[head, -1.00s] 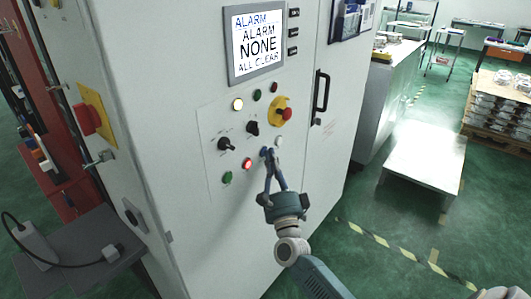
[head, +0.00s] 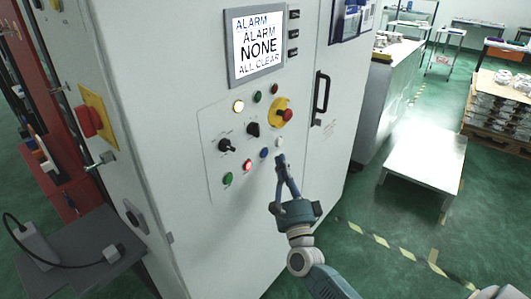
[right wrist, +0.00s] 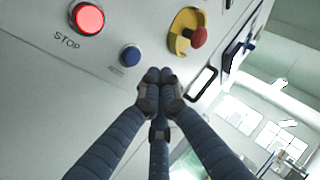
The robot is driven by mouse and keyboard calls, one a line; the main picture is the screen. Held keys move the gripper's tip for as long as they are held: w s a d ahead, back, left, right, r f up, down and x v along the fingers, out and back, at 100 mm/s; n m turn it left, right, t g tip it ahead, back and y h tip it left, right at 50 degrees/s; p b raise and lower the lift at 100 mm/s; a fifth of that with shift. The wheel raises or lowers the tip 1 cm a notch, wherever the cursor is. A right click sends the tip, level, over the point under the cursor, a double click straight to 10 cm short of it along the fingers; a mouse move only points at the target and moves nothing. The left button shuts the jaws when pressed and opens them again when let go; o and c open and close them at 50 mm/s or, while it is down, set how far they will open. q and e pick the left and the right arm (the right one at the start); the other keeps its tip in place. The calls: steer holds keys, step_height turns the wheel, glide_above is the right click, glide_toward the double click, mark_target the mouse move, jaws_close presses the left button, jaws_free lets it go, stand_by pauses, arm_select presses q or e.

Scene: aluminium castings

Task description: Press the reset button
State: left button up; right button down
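A blue push button (head: 264,153) is on the lower row of the white cabinet's control panel. It also shows in the right wrist view (right wrist: 130,56) with a small label below it, too small to read. My right gripper (head: 281,160) is shut and empty, its fingertips together. The fingertips are to the right of the blue button and slightly below it, apart from it. In the right wrist view my fingertips (right wrist: 160,78) are at the lower right of the button. The screen (head: 257,45) reads "ALARM NONE" and "ALL CLEAR". My left gripper is not in view.
Close by on the panel are a lit red STOP button (head: 247,165), a green button (head: 227,179), a white button (head: 280,141), black rotary switches and a red emergency stop (head: 287,114) on yellow. A door handle (head: 321,92) projects at the right. A low table (head: 422,165) stands beyond.

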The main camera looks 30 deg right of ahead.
steer(key=shift+s+d, duration=0.3)
steer(key=shift+s, duration=0.35)
steer(key=shift+s+d, duration=0.25)
steer(key=shift+s, duration=0.4)
